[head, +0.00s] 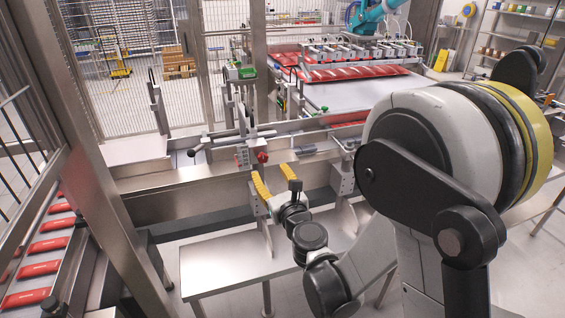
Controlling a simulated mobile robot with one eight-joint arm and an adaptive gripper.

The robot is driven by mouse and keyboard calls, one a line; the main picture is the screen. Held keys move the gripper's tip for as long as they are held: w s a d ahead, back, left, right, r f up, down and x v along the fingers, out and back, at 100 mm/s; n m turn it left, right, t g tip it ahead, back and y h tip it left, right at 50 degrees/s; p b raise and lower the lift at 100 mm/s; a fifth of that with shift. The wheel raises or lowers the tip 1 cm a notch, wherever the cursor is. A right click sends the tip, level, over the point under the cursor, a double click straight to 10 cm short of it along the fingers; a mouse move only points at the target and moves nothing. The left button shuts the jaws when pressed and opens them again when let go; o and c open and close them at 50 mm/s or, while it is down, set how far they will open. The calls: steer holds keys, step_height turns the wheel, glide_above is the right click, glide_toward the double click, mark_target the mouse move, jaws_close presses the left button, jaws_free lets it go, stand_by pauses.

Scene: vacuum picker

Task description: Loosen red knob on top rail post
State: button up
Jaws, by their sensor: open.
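A small red knob (263,157) shows near the middle of the head view, on the metal rail assembly above the front steel beam (200,194). A grey upright post (241,125) with a horizontal handle bar (212,141) stands just left of it. My gripper (274,177), with yellow-padded fingers, is open and empty. In the picture it is just below and slightly right of the red knob. Its fingers point up and away from the camera, apart from the knob. The exact depth gap between fingers and knob cannot be told.
A steel shelf (222,262) lies below the beam. Red packs (47,244) run along a conveyor at the left. Red packs (350,72) also lie beneath a suction-cup head (357,50) at the back. A thick metal frame post (95,150) stands at the left.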

mark_target(263, 158)
steer(key=shift+m, duration=0.7)
steer(key=x, duration=0.3)
steer(key=f+b+x, duration=0.1)
steer(key=x, duration=0.3)
steer(key=b+x, duration=0.1)
steer(key=x, duration=0.2)
steer(key=shift+w+d+f, duration=0.2)
steer(key=shift+w+d, duration=0.15)
jaws_close()
